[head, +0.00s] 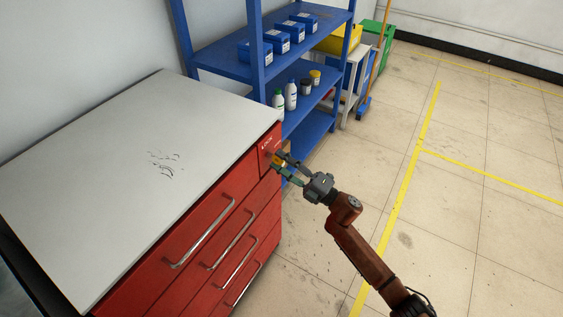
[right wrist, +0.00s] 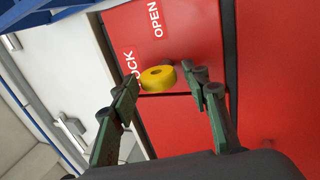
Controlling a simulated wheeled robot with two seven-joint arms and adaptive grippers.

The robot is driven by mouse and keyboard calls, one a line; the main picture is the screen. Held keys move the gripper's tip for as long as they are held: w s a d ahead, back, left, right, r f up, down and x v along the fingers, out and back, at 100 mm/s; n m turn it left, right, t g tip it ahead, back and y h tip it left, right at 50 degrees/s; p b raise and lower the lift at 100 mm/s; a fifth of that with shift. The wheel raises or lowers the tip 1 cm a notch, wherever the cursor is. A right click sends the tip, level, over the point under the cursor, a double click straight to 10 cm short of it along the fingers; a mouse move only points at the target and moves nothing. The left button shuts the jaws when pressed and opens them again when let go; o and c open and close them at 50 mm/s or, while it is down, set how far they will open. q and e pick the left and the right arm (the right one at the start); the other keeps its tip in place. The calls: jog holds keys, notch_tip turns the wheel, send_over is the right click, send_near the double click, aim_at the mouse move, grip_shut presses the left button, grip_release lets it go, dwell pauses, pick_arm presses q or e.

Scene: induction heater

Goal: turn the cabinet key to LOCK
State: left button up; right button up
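The red cabinet (head: 215,215) with a pale top stands at the left in the head view. Its key (right wrist: 158,78) has a yellow round head and sits in the red front panel (right wrist: 180,30) in the right wrist view. White labels reading OPEN (right wrist: 155,18) and LOCK (right wrist: 131,68) are on that panel; a finger partly hides LOCK. My right gripper (head: 283,168) is at the cabinet's upper right front corner. In the right wrist view its fingers (right wrist: 163,92) are apart, one on each side of the key, with gaps visible. My left gripper is not in view.
Cabinet drawers have metal bar handles (head: 203,233) sticking out. A blue shelf rack (head: 230,62) with blue boxes and bottles (head: 291,96) stands just behind the cabinet. Yellow and green bins are farther back. The floor (head: 480,190) at the right is clear.

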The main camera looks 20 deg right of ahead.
jog(key=shift+o, duration=0.4)
jog(key=shift+d, duration=0.1)
jog(key=v, duration=1.2)
